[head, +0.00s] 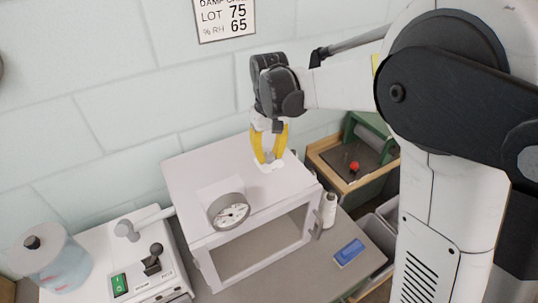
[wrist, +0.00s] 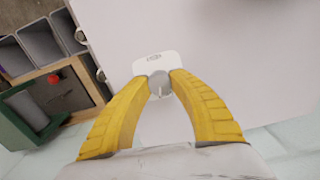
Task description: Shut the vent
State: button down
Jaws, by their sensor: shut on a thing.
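The vent (head: 270,166) is a small white plate with a knob on top of the pale box (head: 193,177), near its back right corner. The vent also shows in the wrist view (wrist: 152,62), with a rounded grey knob (wrist: 159,84) below a faint, unreadable marking. My gripper (head: 269,160) points down over the vent from above. In the wrist view its two yellow fingers (wrist: 160,82) are closed around the knob, one on each side. The fingers partly hide the knob in the head view.
A round dial gauge (head: 229,211) stands at the box's front. A blue item (head: 349,252) and a white spool (head: 328,209) sit on the bench to the right. A clear jar (head: 48,262) and a switch panel (head: 140,270) are on the left. A wooden tray (head: 330,157) is behind.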

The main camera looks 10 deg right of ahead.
aim_at(269, 155)
jog(key=shift+n, duration=1.6)
jog(key=c, duration=1.1)
grip_release()
jog(key=shift+r, duration=0.1)
notch_tip(269, 155, up, 12)
jog(key=shift+f, duration=0.1)
